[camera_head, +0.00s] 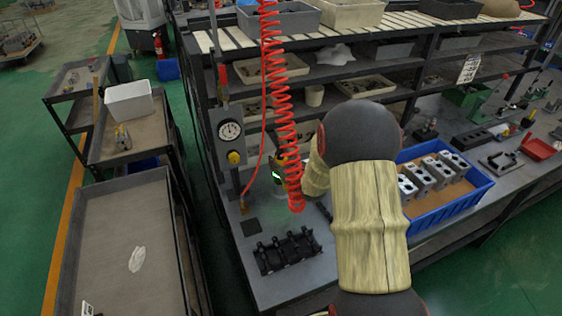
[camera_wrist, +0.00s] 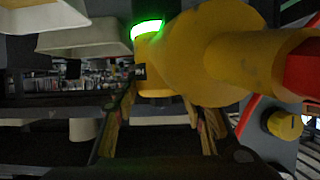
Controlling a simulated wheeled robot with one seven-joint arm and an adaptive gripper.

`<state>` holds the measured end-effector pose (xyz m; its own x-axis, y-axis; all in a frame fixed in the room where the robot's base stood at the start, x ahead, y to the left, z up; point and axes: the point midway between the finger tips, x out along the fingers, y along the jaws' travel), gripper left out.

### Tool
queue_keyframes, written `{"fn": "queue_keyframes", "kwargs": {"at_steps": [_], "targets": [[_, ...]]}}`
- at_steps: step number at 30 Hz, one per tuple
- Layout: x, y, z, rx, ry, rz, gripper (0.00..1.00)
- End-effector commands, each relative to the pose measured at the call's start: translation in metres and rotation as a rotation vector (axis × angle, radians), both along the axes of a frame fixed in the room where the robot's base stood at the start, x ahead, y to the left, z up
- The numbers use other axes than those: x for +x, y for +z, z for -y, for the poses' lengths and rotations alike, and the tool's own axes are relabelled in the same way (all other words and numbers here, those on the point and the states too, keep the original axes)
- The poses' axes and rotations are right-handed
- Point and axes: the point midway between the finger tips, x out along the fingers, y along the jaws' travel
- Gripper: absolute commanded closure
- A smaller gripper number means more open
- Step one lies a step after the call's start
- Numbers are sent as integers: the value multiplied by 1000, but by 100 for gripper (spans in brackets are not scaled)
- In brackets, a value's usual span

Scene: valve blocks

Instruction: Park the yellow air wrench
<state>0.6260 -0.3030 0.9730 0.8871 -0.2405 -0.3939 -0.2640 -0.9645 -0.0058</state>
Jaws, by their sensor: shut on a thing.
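The yellow air wrench (camera_wrist: 215,60) fills the upper middle of the wrist view, with a lit green ring (camera_wrist: 147,28) and a red hose end (camera_wrist: 303,72) at the right. My gripper (camera_wrist: 160,105) is shut on it, one finger on each side of its lower part. In the head view the wrench is mostly hidden behind my arm and the red coiled hose (camera_head: 275,90); a small green glow shows above the bench. A gauge panel (camera_head: 222,112) with a dial and a yellow knob (camera_head: 234,157) stands left of it; whether it includes a holder is unclear.
A black slotted fixture (camera_head: 287,250) and a small dark pad (camera_head: 252,226) lie on the bench. A blue tray (camera_head: 462,208) with several metal valve blocks stands right of my arm. Shelves with bins rise behind. Grey carts (camera_head: 122,250) stand left.

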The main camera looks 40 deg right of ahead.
Motion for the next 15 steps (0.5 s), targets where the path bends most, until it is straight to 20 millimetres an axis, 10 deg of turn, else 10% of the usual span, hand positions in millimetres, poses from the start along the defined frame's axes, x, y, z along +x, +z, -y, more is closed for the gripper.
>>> {"fn": "queue_keyframes", "kwargs": {"at_steps": [8,9,15], "targets": [[2,4,1,-4,1,8,100],[2,4,1,-4,1,8,58],[1,2,1,-2,0,5,47]]}}
